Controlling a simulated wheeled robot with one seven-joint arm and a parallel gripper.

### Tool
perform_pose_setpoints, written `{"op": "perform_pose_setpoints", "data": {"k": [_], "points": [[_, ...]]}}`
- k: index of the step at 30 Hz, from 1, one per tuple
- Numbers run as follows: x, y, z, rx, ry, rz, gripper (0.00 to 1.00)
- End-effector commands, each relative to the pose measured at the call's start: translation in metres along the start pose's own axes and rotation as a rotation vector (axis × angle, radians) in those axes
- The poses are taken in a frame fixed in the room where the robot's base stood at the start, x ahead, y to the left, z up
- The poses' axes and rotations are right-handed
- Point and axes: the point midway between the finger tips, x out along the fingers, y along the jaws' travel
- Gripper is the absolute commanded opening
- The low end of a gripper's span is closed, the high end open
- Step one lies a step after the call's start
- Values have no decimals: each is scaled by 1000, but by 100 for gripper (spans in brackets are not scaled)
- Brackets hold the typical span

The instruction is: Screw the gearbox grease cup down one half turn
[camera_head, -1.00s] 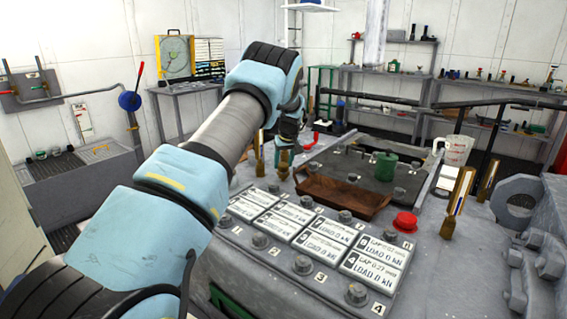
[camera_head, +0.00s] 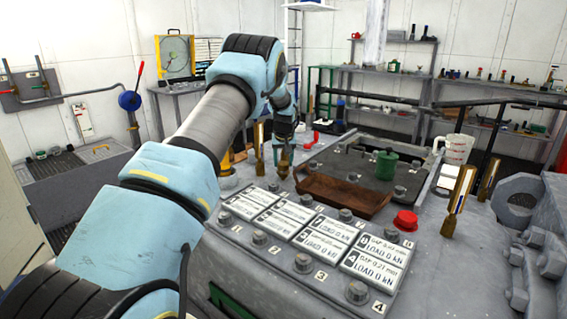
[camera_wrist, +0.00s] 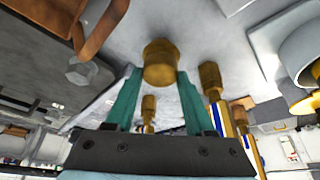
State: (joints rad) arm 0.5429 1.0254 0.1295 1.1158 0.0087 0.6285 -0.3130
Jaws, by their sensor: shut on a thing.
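The brass grease cup (camera_wrist: 160,62) is a short knurled cylinder between the two teal fingers of my gripper (camera_wrist: 157,76) in the wrist view. The fingers are shut on its sides. In the head view my gripper (camera_head: 284,145) points down over the brass cup (camera_head: 283,169), which stands upright on the grey deck behind the dark plated block. Its lower end and thread are hard to make out.
A taller brass fitting (camera_head: 259,150) stands just left of my gripper. A brown tray (camera_head: 340,198) lies close on the right.

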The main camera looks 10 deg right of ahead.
Motion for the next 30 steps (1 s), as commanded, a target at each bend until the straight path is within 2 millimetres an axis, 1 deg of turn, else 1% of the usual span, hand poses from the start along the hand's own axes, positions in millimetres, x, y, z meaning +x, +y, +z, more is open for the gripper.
{"op": "perform_pose_setpoints", "data": {"k": [4, 30], "points": [[0, -3, -1, 122, 2, 53, 0], [0, -4, -3, 886, 4, 370, 0]]}}
